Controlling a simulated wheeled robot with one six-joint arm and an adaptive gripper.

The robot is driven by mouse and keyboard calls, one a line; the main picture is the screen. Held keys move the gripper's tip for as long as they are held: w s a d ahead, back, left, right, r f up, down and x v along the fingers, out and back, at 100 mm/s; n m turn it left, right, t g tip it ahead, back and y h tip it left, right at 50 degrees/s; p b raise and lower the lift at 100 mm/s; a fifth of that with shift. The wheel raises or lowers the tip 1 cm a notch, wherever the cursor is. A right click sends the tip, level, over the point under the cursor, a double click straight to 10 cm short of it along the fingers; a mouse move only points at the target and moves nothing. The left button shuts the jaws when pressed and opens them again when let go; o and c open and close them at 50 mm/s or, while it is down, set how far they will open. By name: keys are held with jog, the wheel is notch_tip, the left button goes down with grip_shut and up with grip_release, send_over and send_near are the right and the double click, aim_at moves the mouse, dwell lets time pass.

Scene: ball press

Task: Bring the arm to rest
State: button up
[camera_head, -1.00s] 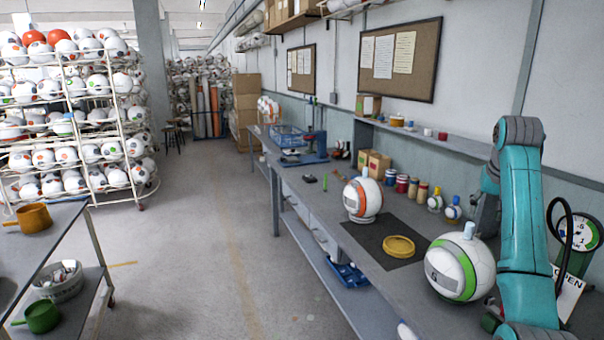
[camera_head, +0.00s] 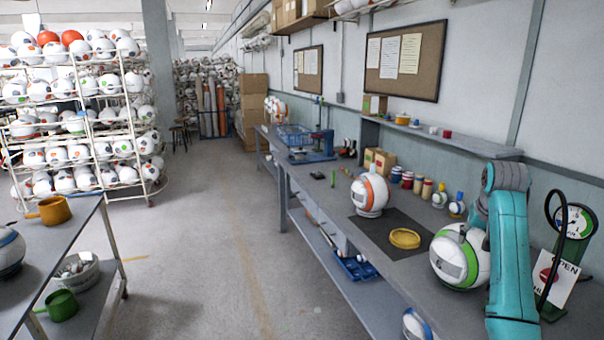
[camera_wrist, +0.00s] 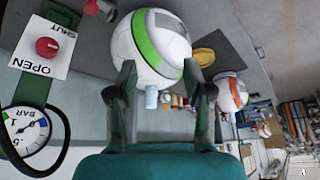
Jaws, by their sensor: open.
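My teal arm (camera_head: 512,255) stands folded over the right end of the workbench (camera_head: 345,205) in the head view; my gripper is hidden there. In the wrist view my gripper (camera_wrist: 158,68) is open, its two dark fingers apart with nothing held between them.
A pressure gauge (camera_head: 574,222) and an OPEN/SHUT sign with a red knob (camera_head: 556,277) stand right of my arm. A yellow ring (camera_head: 405,238) and an orange-banded ball (camera_head: 370,194) are farther along the bench. The left table (camera_head: 60,250) holds an orange pot. The aisle floor is clear.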

jog(key=s+a+f+t, duration=0.1)
jog(key=s+a+f, duration=0.15)
jog(key=f, duration=0.65)
jog(key=s+a+f+n, duration=0.1)
jog(key=a+f, duration=0.2)
jog(key=f, duration=0.5)
jog(key=s+a+f+t, duration=0.1)
jog(key=s+a+f, duration=0.15)
jog(key=f, duration=0.65)
jog(key=s+a+f+n+t, duration=0.1)
jog(key=s+a+f, duration=0.4)
jog(key=s+f, duration=0.3)
jog(key=s+a+f+t, duration=0.2)
jog(key=s+a+f, duration=0.35)
jog(key=s, duration=0.45)
jog(key=s+a+r+n+t+y, duration=0.1)
jog(key=s+a, duration=0.2)
jog(key=s, duration=0.9)
jog(key=s+a+n+t, duration=0.1)
jog(key=s+a, duration=0.2)
jog(key=s, duration=0.8)
jog(key=s+a+r+t+y, duration=0.1)
jog(key=s+a+r+t, duration=0.1)
jog(key=s+r, duration=1.5)
jog(key=shift+s+a+n+t, duration=0.2)
jog(key=shift+s+n+t, duration=0.1)
jog(key=shift+t, duration=0.2)
